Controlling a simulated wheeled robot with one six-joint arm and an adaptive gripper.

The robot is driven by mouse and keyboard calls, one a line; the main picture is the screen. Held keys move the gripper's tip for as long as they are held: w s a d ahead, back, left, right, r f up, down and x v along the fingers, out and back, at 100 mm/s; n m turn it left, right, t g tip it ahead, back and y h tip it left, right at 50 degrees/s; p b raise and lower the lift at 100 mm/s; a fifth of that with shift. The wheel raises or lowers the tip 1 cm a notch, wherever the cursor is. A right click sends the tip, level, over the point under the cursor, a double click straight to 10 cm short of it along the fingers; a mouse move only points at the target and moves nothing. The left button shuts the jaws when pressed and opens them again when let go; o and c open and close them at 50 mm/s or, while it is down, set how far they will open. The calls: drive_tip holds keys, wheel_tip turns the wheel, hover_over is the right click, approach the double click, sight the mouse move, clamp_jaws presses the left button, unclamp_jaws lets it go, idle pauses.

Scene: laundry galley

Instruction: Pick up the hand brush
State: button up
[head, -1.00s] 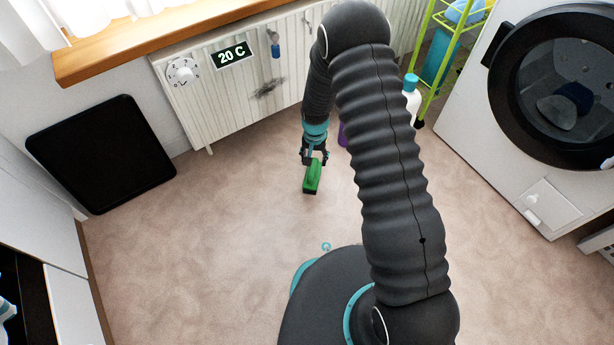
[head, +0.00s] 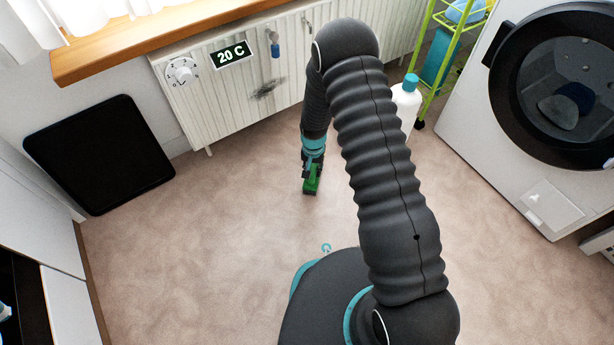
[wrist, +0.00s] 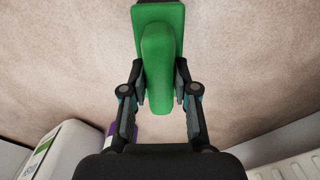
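The hand brush (head: 312,184) is green with a dark underside and rests on the floor in front of the radiator. In the wrist view the green brush (wrist: 160,60) extends upward from between the fingers. My gripper (head: 311,172) is lowered over the brush from the radiator side. In the wrist view the two fingers of my gripper (wrist: 161,95) stand on either side of the narrow green handle, with their pads very close to it. A small gap seems to show at the sides, so I see no clear grip.
A radiator (head: 225,85) stands behind the brush. A white bottle with a teal cap (head: 406,100) and a green rack (head: 440,60) are to the right, before the washing machine (head: 545,110). A purple item (wrist: 115,133) shows in the wrist view. Floor around the brush is clear.

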clamp_jaws()
drive_tip(key=shift+r, duration=0.1)
